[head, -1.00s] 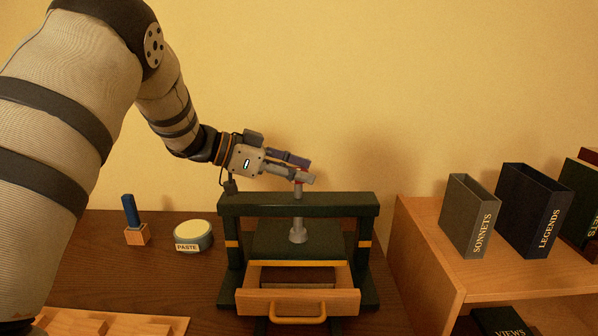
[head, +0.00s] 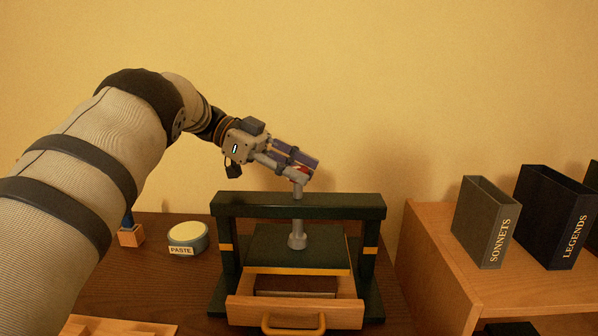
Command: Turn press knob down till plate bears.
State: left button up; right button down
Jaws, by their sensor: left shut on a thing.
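The dark green press (head: 228,205) stands on the desk, with a grey screw (head: 297,232) running down through its top beam. The screw's foot meets the dark green plate (head: 272,243), which has a yellow front edge. My left gripper (head: 304,171) is shut on the press knob above the beam. The fingers mostly hide the knob, and a small red patch shows between them. A brown block (head: 295,286) lies below the plate's front edge. I cannot tell whether plate and block touch. My right gripper is not in view.
A wooden drawer (head: 345,312) with a curved handle sticks out at the press's front. A paste tub (head: 188,238) and a blue-handled tool in a wooden block (head: 130,235) stand left. A wooden shelf (head: 425,235) at right holds the Sonnets (head: 485,225) and Legends (head: 552,218) cases.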

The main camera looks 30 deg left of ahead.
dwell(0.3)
pick_arm(q)
jog(key=o, duration=1.1)
jog(key=shift+o, duration=0.2)
jog(key=v, duration=0.6)
jog(key=shift+s+a+r, duration=0.25)
jog(key=shift+a+r, duration=0.05)
jog(key=shift+a, duration=0.35)
